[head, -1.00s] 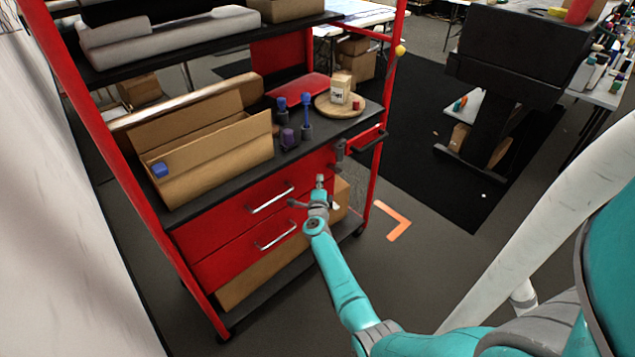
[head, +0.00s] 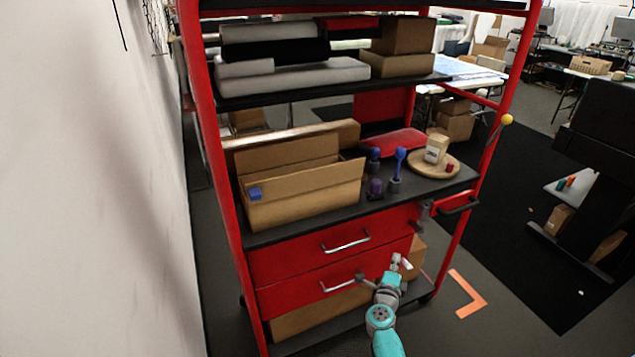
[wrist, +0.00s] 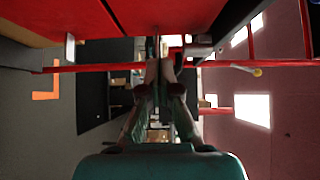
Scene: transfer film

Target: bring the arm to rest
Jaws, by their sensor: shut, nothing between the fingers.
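My arm is teal and grey and comes up from the bottom of the head view. My gripper (head: 396,262) is at its end, low in front of the red drawers (head: 335,262) of the cart. The gripper is shut and empty. In the wrist view my gripper (wrist: 163,62) points away from the camera with its fingers together. It looks apart from the cart, though the gap to the drawer fronts is hard to judge.
The red cart's dark worktop (head: 330,222) holds an open cardboard box (head: 310,195), blue-topped items (head: 399,165) and a round wooden board (head: 455,170). Drawer handles (head: 345,243) stick out near my gripper. Open floor (head: 430,330) lies to the right.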

